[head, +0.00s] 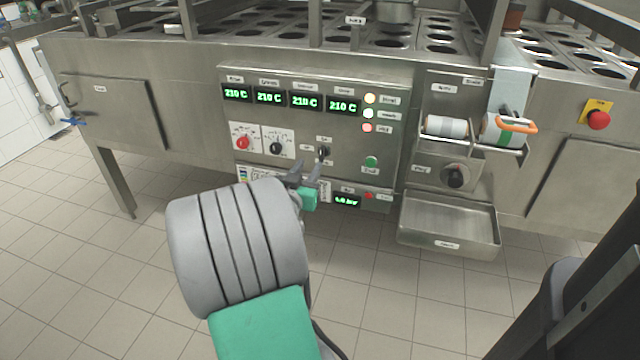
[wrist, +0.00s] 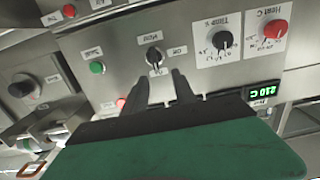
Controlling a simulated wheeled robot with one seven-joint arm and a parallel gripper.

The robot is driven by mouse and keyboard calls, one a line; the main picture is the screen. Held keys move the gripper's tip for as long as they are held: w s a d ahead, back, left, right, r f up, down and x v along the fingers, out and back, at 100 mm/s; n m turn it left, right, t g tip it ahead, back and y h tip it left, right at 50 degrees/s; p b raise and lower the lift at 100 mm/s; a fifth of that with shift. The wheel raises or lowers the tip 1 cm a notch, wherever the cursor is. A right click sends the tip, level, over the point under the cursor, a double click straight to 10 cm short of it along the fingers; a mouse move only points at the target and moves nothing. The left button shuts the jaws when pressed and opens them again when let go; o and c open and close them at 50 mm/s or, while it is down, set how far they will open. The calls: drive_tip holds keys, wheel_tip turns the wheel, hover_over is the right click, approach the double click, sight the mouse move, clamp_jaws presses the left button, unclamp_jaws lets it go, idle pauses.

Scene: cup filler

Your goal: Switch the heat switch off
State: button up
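A small black rotary switch (head: 322,151) with labels around it sits on the steel control panel. I take it as the heat switch, but its labels are too small to read surely. In the wrist view the switch (wrist: 154,58) sits just beyond my fingertips, roughly in line with the gap between them. My gripper (head: 306,172) is open and empty, in front of the panel and slightly below and left of the switch. It also shows in the wrist view (wrist: 160,78). I see no clear contact with the switch.
A red knob (head: 242,142) and a black dial (head: 276,148) are left of the switch. Green displays (head: 305,102) reading 210 C and indicator lamps (head: 369,99) are above. A green button (head: 371,162) is at right. A steel tray (head: 448,222) juts out at lower right.

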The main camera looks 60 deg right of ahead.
sight(321, 151)
drive_tip(key=d, duration=0.8)
drive_tip(key=shift+w+d, duration=0.15)
drive_tip(key=shift+w, duration=0.05)
clamp_jaws()
